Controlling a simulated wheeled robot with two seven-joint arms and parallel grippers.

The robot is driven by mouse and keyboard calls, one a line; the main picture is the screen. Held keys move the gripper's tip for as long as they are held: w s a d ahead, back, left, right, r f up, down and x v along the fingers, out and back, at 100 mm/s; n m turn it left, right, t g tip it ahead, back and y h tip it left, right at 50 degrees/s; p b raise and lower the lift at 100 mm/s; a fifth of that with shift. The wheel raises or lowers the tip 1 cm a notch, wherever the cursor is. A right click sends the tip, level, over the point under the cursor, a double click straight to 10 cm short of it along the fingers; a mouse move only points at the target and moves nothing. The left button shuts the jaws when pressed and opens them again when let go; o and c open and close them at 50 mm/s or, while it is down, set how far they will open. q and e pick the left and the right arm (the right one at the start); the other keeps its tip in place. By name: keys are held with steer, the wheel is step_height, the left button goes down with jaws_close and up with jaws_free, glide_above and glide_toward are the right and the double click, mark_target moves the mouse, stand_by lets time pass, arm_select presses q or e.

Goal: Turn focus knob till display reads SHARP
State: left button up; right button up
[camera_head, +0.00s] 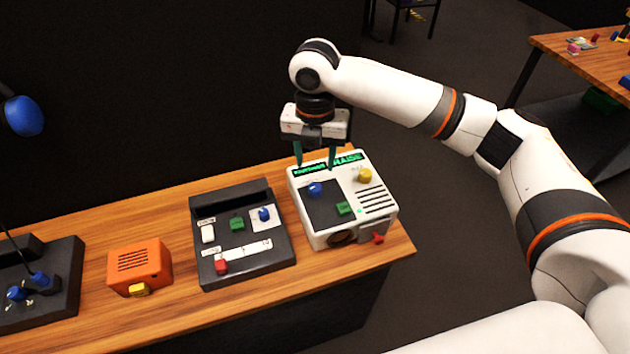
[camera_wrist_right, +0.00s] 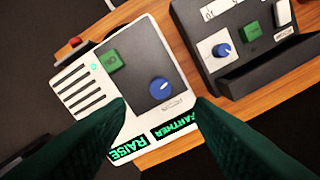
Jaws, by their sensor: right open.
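A white panel box (camera_head: 312,229) stands at the right end of the wooden bench. A blue knob (camera_head: 314,189) sits on its dark plate; its small label is unreadable. The knob has a white pointer mark in the wrist view (camera_wrist_right: 159,90). Two green-lit displays sit along the box's far edge: one reads RAISE (camera_wrist_right: 128,148), the other appears to read FARTHER (camera_wrist_right: 174,126). Neither reads SHARP. My left gripper is not in view.
The box also carries a yellow knob (camera_head: 364,175), a green button (camera_head: 344,208) and a red piece (camera_head: 378,238) at its front. A black panel (camera_head: 208,271) with another blue knob (camera_head: 264,214) stands left of it. An orange box (camera_head: 125,262) is farther left.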

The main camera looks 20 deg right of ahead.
mark_target(315, 187)
step_height(315, 187, down, 8)
steer(key=shift+f+p, duration=0.15)
steer(key=shift+p, duration=0.2)
steer(key=c, duration=1)
steer(key=shift+r+p, duration=0.2)
steer(key=shift+p, duration=0.25)
steer(key=m+p, duration=0.6)
steer(key=p, duration=0.2)
steer(key=shift+r, duration=0.1)
steer(key=shift+m+p, duration=1.45)
steer(key=shift+m, duration=0.25)
steer(key=shift+w+f, duration=0.1)
steer(key=shift+f, duration=0.1)
